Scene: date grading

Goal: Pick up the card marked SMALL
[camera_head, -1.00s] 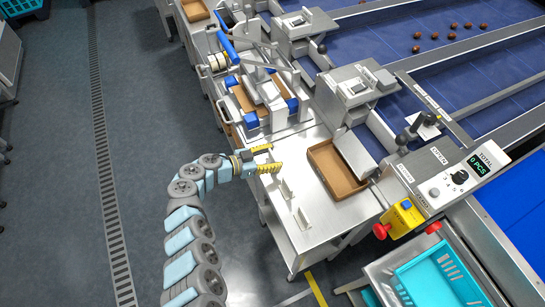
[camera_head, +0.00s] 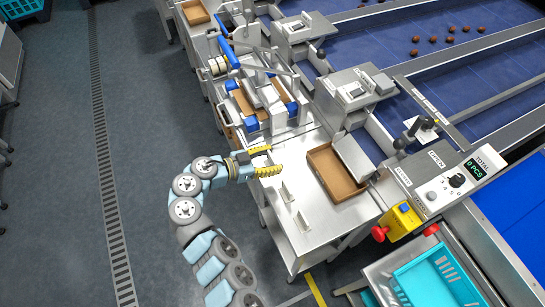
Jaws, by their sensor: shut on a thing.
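My gripper (camera_head: 265,160) has yellow fingers and is at the left edge of the steel table (camera_head: 318,228), in the head view. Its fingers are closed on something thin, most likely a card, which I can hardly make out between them. Two small pale upright cards or card holders stand on the table nearby: one (camera_head: 286,191) just below the gripper in the picture, the other (camera_head: 302,221) further down. No marking on them is legible, so I cannot tell which is SMALL.
A brown open tray (camera_head: 326,158) stands on the table to the right of the gripper. A steel device with blue parts (camera_head: 262,95) is above it in the picture. The control panel (camera_head: 455,182) and a turquoise crate (camera_head: 440,285) are to the right. Open floor lies left.

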